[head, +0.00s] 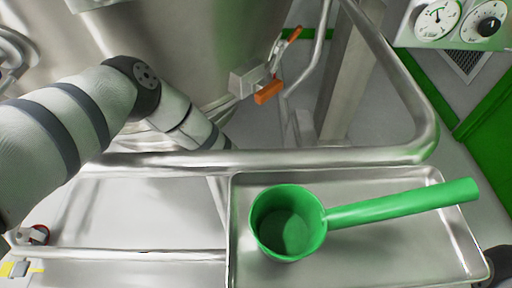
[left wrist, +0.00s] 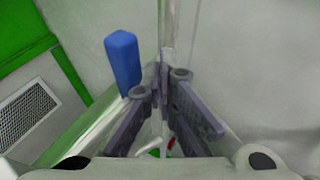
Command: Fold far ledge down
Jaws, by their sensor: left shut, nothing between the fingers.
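I cannot make out for certain which part is the far ledge. My left arm reaches in from the left over a steel rail (head: 300,158) and down behind it, so its gripper is hidden in the head view. In the left wrist view my left gripper (left wrist: 161,76) is shut with nothing between the fingers. A blue handle-like block (left wrist: 123,62) stands just left of the fingers, apart from them in the picture. A pale bar runs up behind the fingertips. My right gripper is not in view.
A steel tray (head: 238,235) on the near side of the rail holds a green scoop (head: 290,222). A bare steel surface (head: 130,210) lies left of it. A large steel vessel (head: 200,40) with an orange-handled clamp (head: 268,92) stands beyond. Gauges (head: 437,18) are at top right.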

